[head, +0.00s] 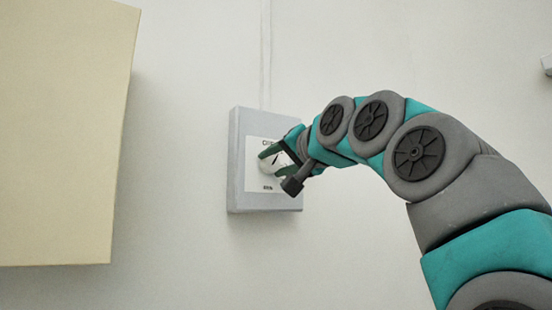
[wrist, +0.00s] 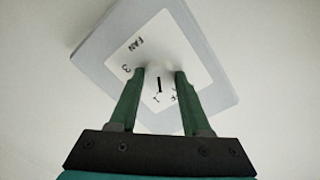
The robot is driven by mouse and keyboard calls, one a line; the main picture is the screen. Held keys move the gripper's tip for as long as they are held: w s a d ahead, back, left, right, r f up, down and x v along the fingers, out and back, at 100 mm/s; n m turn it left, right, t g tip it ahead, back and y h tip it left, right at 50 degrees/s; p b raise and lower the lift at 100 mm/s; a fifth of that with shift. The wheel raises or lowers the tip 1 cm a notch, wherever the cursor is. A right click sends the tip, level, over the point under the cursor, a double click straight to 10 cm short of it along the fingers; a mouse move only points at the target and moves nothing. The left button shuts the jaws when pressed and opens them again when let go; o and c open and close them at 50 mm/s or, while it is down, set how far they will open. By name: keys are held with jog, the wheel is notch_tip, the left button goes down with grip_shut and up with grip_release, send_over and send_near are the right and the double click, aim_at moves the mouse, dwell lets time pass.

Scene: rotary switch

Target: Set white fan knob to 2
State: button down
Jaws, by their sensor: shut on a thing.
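The white fan knob (wrist: 158,85) sits on a white label plate on a light grey wall box (head: 238,160). In the wrist view the box (wrist: 205,40) is turned, and its label reads FAN with a 3 near the left finger. A dark pointer line on the knob runs roughly up and down in that view. Other marks near the right finger are partly hidden and hard to read. My gripper (wrist: 155,92) has one finger on each side of the knob and is shut on it. In the head view my gripper (head: 277,167) covers part of the knob and label.
A large cream panel or cabinet (head: 60,130) fills the left of the head view, with clear wall between it and the box. A thin vertical line runs up the wall above the box. A small grey object (head: 547,65) shows at the right edge.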

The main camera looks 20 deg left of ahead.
jog(key=m+p, duration=0.1)
jog(key=m, duration=0.1)
jog(key=shift+d+r+m+p, duration=0.1)
jog(key=shift+r+m+p, duration=0.2)
jog(key=shift+m+p, duration=0.1)
jog(key=m+p, duration=0.2)
jog(key=m, duration=0.1)
jog(key=shift+f, duration=0.1)
jog(key=m, duration=0.4)
jog(key=shift+w+f+m+g+p, duration=0.1)
jog(key=shift+m+g+p, duration=0.3)
jog(key=shift+c, duration=1.8)
grip_release()
